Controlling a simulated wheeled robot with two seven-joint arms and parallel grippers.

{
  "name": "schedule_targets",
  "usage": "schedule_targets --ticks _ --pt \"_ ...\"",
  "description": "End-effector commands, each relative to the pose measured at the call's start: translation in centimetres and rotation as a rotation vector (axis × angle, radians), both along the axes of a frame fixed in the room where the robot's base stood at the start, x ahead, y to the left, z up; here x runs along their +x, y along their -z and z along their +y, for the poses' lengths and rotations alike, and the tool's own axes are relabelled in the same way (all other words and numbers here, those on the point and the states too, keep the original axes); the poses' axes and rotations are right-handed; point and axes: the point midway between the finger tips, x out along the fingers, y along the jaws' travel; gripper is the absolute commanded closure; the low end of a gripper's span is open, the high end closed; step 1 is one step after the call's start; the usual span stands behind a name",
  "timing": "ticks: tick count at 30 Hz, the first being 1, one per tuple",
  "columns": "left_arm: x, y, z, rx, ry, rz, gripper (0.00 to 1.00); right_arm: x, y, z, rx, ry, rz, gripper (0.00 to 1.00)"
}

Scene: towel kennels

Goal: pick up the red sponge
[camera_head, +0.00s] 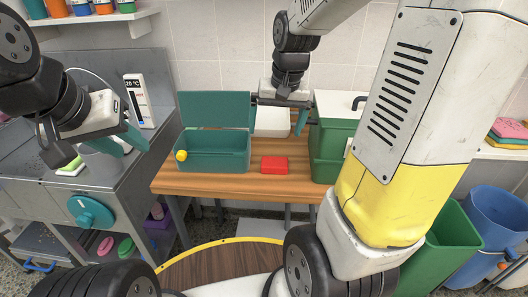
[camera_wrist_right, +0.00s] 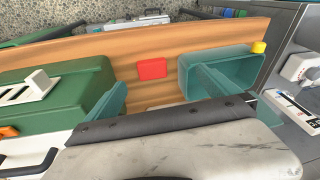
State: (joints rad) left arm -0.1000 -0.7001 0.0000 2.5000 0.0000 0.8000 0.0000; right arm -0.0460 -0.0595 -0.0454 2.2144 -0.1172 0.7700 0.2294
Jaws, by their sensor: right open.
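The red sponge (camera_head: 274,165) lies flat on the wooden table, between the teal box and the green container. It also shows in the right wrist view (camera_wrist_right: 151,69), between and beyond my fingertips. My right gripper (camera_head: 277,124) hangs above the back of the table, above and behind the sponge. Its teal fingers are spread wide with nothing between them, and it is apart from the sponge. My left gripper (camera_head: 121,143) is over the grey counter at the left, its teal fingers apart and seemingly empty.
A teal box (camera_head: 225,160) with a raised lid and a yellow knob stands left of the sponge. A green container (camera_head: 328,150) with a black handle stands right of it. The wooden table (camera_head: 235,184) is clear in front. A turquoise dial (camera_head: 91,211) is on the counter's front.

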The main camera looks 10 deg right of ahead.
Motion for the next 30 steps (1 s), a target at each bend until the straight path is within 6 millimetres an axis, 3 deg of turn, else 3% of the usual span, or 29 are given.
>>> schedule_targets --ticks 3,9,23,30 --pt "0.0 0.0 0.0 0.0 0.0 0.0 0.64 2.8 4.4 -0.9 -0.022 0.05 0.096 0.0" --pt "0.0 0.0 0.0 0.0 0.0 0.0 0.64 5.5 10.0 -2.0 -0.053 0.108 0.195 0.0" --pt "0.0 0.0 0.0 0.0 0.0 0.0 0.64 6.2 14.8 -2.3 -0.064 0.127 0.227 0.0" --pt "0.0 0.0 0.0 0.0 0.0 0.0 0.64 6.4 18.2 -2.0 -0.065 0.127 0.228 0.0"
